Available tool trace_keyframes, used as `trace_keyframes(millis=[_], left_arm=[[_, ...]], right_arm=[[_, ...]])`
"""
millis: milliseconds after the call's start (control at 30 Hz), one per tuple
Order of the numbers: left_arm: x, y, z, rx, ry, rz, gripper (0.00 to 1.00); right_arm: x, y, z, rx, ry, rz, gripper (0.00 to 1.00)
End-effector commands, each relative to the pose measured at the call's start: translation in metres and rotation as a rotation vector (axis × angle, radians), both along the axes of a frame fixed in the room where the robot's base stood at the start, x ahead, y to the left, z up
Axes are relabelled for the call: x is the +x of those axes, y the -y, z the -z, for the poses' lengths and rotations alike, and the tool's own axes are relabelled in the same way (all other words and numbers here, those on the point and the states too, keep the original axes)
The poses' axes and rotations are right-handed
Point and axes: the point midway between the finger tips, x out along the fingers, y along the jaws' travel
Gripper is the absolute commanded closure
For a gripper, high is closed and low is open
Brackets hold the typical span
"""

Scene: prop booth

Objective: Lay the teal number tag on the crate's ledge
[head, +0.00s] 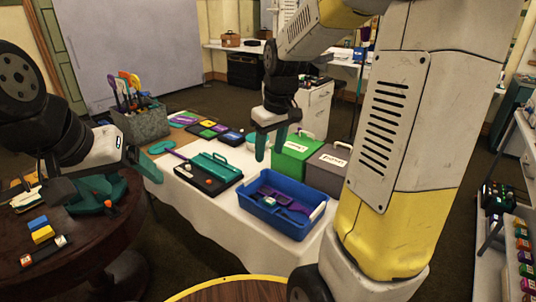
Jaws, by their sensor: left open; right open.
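A flat teal piece (161,147) lies on the white-covered table near its far left edge. It may be the number tag, but I can read no number on it. A blue crate (318,224) stands at the table's near right, holding purple pieces and a small teal-and-white item. Which part of it is a ledge is not clear. My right gripper (271,142) is open, pointing down above the table, behind the crate and left of a green box. My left gripper (147,165) is at the table's left edge, close to the flat teal piece; its fingers are partly hard to make out.
A teal-and-black case (208,171) lies mid-table. A green box (295,155) and a grey box (327,168) stand behind the crate. A grey block holder (142,124) with upright paddles is at the far left. A dark round table (80,262) holds small blocks.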

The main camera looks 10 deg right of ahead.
Motion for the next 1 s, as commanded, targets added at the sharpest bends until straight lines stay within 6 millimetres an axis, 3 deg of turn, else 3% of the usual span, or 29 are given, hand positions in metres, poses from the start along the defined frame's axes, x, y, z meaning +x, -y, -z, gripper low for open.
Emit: trace_keyframes(millis=[33, 200, 433, 633, 1000], left_arm=[[0.000, 0.000, 0.000, 0.000, 0.000, 0.000, 0.17], [0.000, 0.000, 0.000, 0.000, 0.000, 0.000, 0.17], [0.000, 0.000, 0.000, 0.000, 0.000, 0.000, 0.17], [0.000, 0.000, 0.000, 0.000, 0.000, 0.000, 0.17], [0.000, 0.000, 0.000, 0.000, 0.000, 0.000, 0.17]], right_arm=[[-0.019, -0.001, -0.018, 0.022, 0.040, 0.036, 0.52], [-0.080, -0.006, -0.054, 0.107, 0.148, 0.167, 0.52], [-0.144, -0.013, -0.070, 0.214, 0.253, 0.299, 0.52], [-0.163, -0.016, -0.069, 0.251, 0.284, 0.342, 0.52], [-0.164, -0.016, -0.070, 0.254, 0.285, 0.344, 0.52]])
